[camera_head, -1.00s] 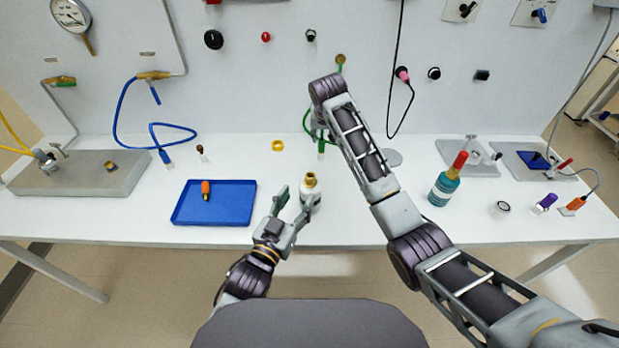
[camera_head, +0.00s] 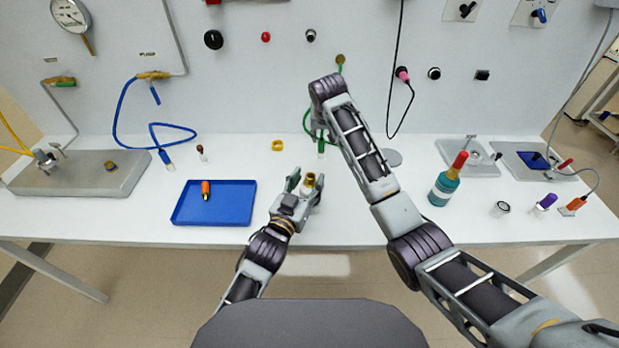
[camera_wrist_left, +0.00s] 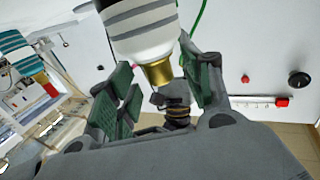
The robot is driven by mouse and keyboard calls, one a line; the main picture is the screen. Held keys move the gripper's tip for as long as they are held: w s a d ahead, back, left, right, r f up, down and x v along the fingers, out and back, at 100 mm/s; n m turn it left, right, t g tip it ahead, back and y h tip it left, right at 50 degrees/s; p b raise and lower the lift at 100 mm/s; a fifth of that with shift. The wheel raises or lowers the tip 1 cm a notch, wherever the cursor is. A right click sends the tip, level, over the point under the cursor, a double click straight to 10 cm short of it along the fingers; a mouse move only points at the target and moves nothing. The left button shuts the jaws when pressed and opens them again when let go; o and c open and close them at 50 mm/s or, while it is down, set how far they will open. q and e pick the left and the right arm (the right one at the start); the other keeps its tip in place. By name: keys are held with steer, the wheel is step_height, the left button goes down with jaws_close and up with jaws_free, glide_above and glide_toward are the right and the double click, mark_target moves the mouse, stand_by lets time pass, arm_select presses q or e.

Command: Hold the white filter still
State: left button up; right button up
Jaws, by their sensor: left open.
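The white filter (camera_head: 310,187) with a brass-coloured top stands on the white bench near its front edge. In the left wrist view the white filter (camera_wrist_left: 146,38) shows grey bands and a brass neck. In the left wrist view, gaps seem to show between the pads and the filter. My right gripper (camera_head: 320,131) is at the back of the bench by a green hose (camera_head: 307,122), partly hidden by my right arm, so its jaws are unclear.
A blue tray (camera_head: 235,214) with an orange-capped item (camera_head: 206,189) lies at left. A yellow ring (camera_head: 278,145) lies behind. A teal bottle with a red top (camera_head: 447,182), a small jar (camera_head: 500,209) and a purple-capped item (camera_head: 546,202) stand at right, beyond my right arm.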

arm_select(q)
steer(key=shift+x, duration=0.8)
jaws_close()
stand_by(0.8)
